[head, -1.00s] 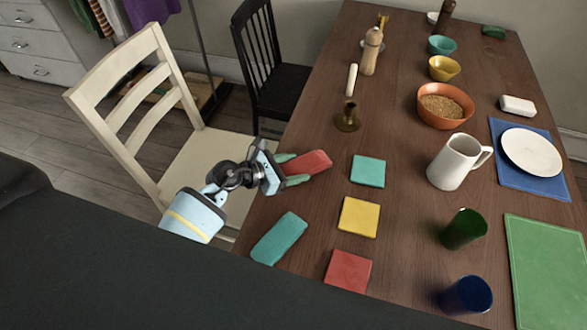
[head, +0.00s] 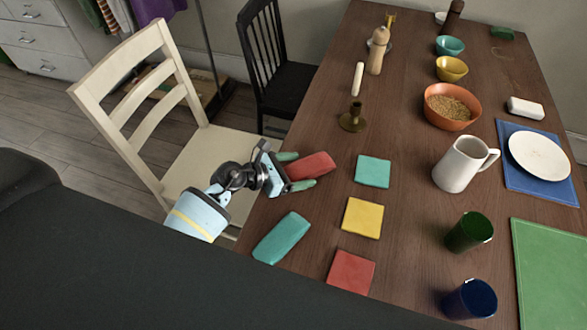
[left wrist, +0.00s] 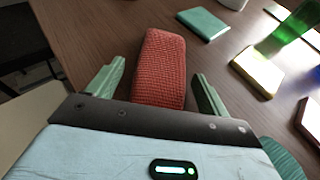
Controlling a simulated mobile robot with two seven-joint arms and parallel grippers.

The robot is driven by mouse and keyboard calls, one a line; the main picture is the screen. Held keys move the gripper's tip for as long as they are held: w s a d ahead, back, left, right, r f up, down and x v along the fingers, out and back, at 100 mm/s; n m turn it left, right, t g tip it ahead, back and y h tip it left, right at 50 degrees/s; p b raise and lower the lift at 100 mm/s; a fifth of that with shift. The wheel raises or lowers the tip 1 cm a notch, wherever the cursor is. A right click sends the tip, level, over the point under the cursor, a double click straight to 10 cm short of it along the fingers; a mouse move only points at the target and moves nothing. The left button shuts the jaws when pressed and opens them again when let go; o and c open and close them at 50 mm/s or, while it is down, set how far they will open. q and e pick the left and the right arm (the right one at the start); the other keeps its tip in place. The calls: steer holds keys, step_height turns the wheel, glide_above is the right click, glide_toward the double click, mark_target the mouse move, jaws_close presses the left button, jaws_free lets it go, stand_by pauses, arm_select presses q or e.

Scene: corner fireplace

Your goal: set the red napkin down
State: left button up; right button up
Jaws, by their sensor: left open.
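The red napkin (head: 312,166) is a folded, textured bundle near the left edge of the table, left of the teal square. My left gripper (head: 297,169) is open around it, one finger on each side. In the left wrist view the napkin (left wrist: 160,65) lies between the spread fingers of the gripper (left wrist: 153,88), with a gap to each finger. The napkin appears to rest on the wooden table (head: 335,110). My right gripper is not in view.
A teal folded napkin (head: 281,237) lies nearer. Teal (head: 373,171), yellow (head: 362,217) and red (head: 350,271) squares lie to the right. A brass candle holder (head: 353,117) stands beyond. A cream chair (head: 200,160) stands against the table's left side.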

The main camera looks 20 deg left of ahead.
arm_select(q)
steer(key=shift+r, duration=0.3)
steer(key=v, duration=1.2)
steer(key=shift+f, duration=0.1)
